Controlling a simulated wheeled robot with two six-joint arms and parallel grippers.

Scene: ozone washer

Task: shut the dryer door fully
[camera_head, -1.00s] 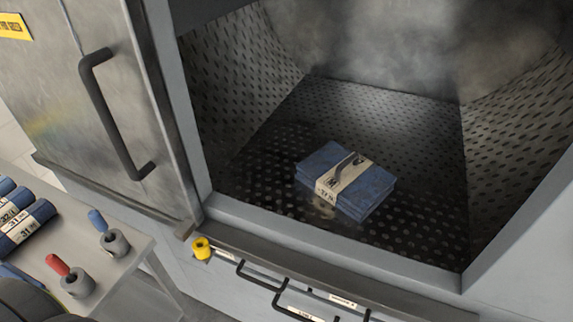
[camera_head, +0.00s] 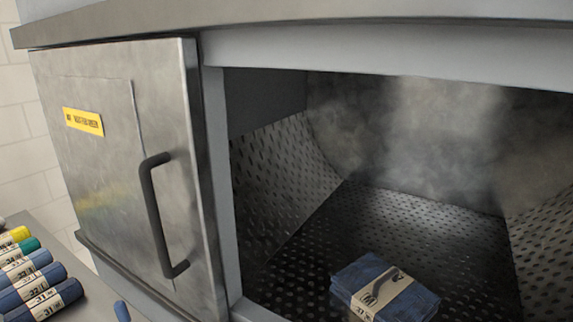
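The dryer door (camera_head: 110,170) is a grey metal panel with a yellow label (camera_head: 83,121) and a dark bar handle (camera_head: 158,215). It stands to the left of the dryer opening and leaves the opening uncovered. Inside the perforated drum (camera_head: 420,220) a folded blue bundle with a pale band (camera_head: 385,290) lies on the floor. Haze hangs at the back of the drum. Neither of my grippers shows in the view.
A side table (camera_head: 55,215) at the lower left holds several rolled bundles (camera_head: 42,290) in blue, green and yellow with pale bands. A metal ledge (camera_head: 300,14) runs above the opening. A white tiled wall (camera_head: 25,160) is behind at the left.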

